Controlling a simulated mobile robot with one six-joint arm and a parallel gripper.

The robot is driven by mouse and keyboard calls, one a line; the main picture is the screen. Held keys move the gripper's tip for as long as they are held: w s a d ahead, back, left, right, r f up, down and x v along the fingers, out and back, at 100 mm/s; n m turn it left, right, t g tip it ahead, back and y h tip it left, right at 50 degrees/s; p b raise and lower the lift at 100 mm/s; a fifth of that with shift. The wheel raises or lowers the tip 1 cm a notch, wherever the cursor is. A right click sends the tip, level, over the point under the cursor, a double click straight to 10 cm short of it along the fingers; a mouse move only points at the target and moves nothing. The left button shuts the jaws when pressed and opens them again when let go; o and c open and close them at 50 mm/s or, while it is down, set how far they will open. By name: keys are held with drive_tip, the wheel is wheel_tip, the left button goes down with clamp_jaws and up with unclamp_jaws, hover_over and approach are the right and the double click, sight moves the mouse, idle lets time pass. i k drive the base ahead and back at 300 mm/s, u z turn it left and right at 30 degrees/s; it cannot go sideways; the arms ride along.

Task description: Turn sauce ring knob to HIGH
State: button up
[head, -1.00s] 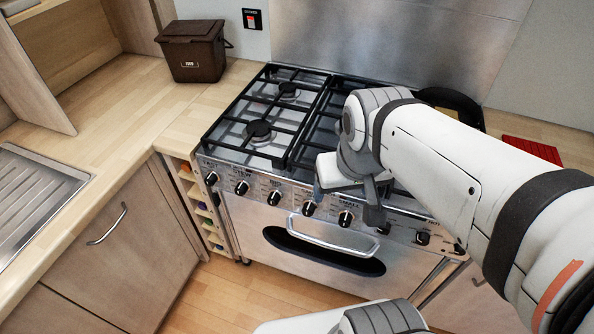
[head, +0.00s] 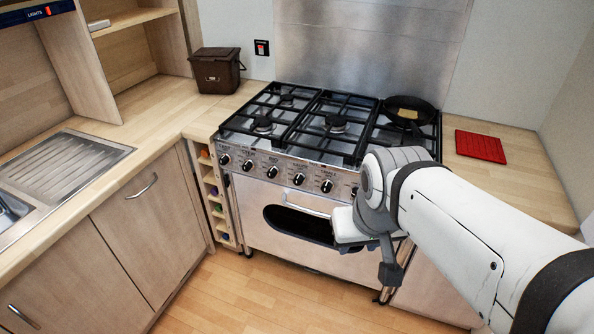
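The range cooker has a row of black knobs along its steel front panel (head: 285,171). Knobs show at the left end (head: 224,159), in the middle (head: 272,171), (head: 299,179) and further right (head: 326,186). Their labels are too small to read, so I cannot tell which is the sauce ring knob or its setting. My gripper (head: 379,256) hangs in front of the oven door's right side, below the panel and apart from the knobs. Its fingers look parted, with nothing visible between them. My arm hides the panel's right end.
The oven door handle (head: 303,204) sticks out left of my gripper. A frying pan (head: 408,108) with food stands on the back right of the hob. A red mat (head: 480,146) lies on the right worktop. A brown bin (head: 216,72) stands at the back left.

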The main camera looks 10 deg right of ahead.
sight(299, 176)
drive_tip(key=z, duration=0.2)
drive_tip(key=i, duration=0.9)
drive_tip(key=z, duration=0.1)
